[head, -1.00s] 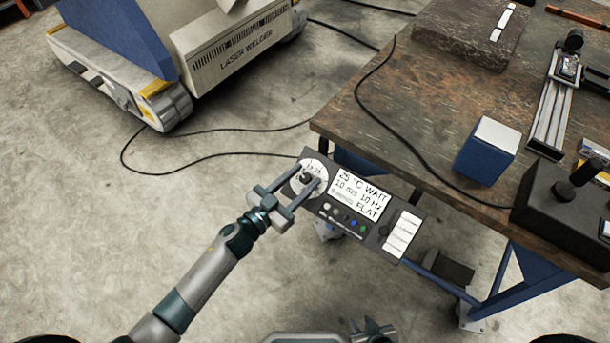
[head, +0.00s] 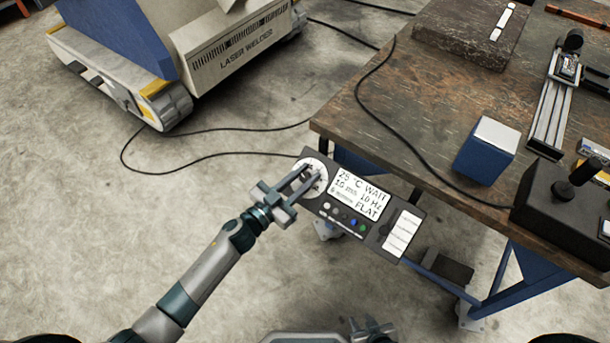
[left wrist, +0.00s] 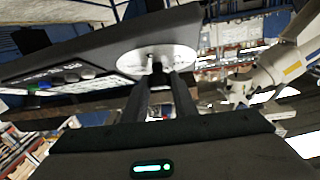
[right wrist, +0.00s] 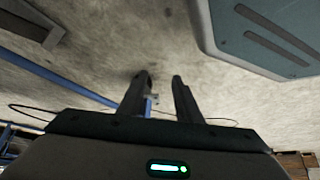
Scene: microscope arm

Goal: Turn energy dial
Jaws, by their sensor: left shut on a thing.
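The control panel (head: 395,215) is a dark tilted box at the table's near left corner, with a white display (head: 360,194) and a round white dial face (head: 322,164) at its left end. My left gripper (head: 306,180) reaches the dial from the lower left and is shut on the dark dial knob at the face's centre. In the left wrist view the fingers close around the knob (left wrist: 157,67) in front of the white face. My right gripper (right wrist: 160,82) is open and empty above the floor, away from the panel; its tip shows at the bottom of the head view (head: 372,328).
The wooden table (head: 420,110) holds a blue-and-white box (head: 487,149), a black joystick box (head: 565,205) and a metal rail (head: 550,115). The laser welder (head: 230,50) stands at the back left. Black cables cross the floor, which is otherwise clear left of the panel.

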